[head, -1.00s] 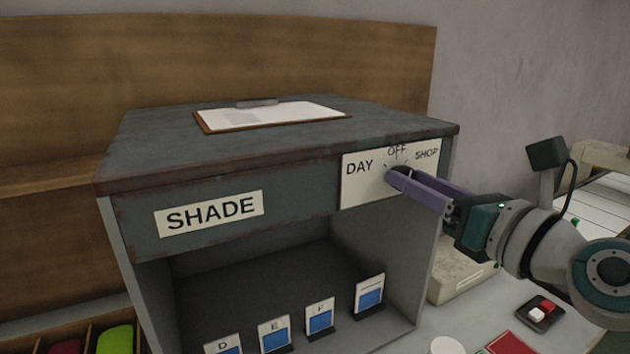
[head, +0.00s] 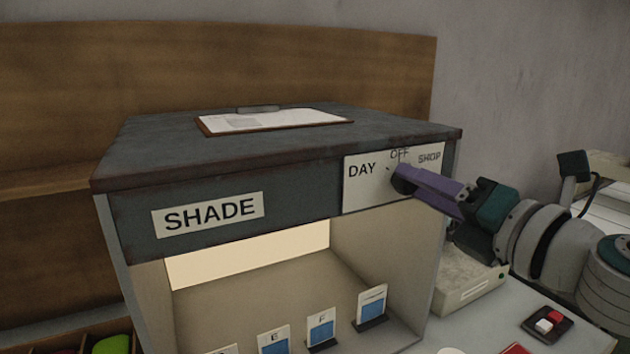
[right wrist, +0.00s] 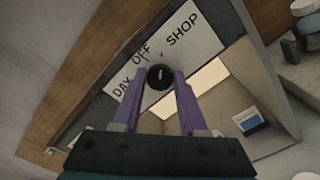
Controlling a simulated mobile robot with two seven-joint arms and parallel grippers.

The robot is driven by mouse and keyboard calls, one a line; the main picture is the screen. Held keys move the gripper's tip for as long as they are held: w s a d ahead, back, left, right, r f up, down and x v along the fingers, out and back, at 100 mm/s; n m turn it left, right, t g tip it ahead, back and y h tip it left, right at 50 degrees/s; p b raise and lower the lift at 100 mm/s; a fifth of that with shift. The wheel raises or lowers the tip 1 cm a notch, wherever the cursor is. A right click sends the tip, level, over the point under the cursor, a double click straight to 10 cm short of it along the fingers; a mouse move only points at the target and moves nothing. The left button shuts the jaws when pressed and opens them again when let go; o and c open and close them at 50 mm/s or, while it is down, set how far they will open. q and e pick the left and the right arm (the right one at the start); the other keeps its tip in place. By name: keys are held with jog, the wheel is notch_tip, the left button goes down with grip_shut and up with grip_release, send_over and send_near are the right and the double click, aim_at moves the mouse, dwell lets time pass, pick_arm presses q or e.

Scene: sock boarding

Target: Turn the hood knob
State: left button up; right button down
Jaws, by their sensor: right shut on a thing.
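The hood (head: 300,203) is a grey box with a SHADE label (head: 210,214) on its front. A white plate (head: 357,190) at its front right reads DAY, OFF and SHOP. The dark round knob (head: 401,181) sits below these words, mostly hidden by my fingers in the head view. My right gripper (head: 408,179) is shut on the knob with its purple fingers. In the right wrist view the fingers (right wrist: 160,80) lie on either side of the knob (right wrist: 158,83), whose white mark stands upright in the picture; its exact setting is hard to tell. My left gripper is not in view.
The hood's inside is lit, with a cream panel (head: 250,258) at the back and several blue-and-white cards (head: 321,327) below. A clipboard (head: 272,119) lies on top. A pale box (head: 468,283) and a small switch box (head: 546,325) stand to the right.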

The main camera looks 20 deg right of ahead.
dwell(0.4)
jog(key=shift+c, duration=2.3)
grip_release()
jog(key=s+b, duration=0.3)
jog(key=s, duration=0.7)
jog(key=shift+d, duration=0.4)
